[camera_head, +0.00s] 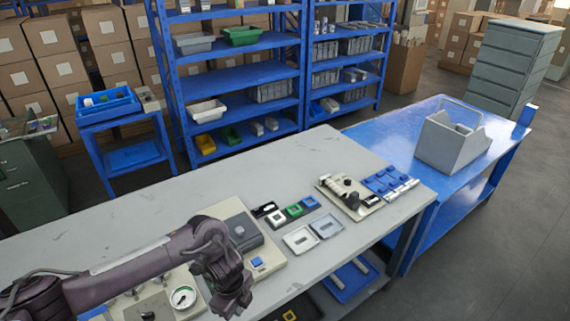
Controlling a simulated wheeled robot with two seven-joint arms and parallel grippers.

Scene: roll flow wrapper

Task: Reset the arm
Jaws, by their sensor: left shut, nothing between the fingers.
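My left arm comes in from the lower left over the grey workbench (165,205). My left gripper (232,302) points down at the bench's front edge, shut and empty. It is in front of a beige device with a grey block (243,232) and a blue button (256,262). My right gripper is not in view.
A round gauge (183,297) sits left of my gripper. Two small trays (300,239) and a beige fixture (350,195) lie to the right. A blue table (400,140) carries a grey bin (450,145). Blue shelves (240,75) stand behind. The bench's back left is clear.

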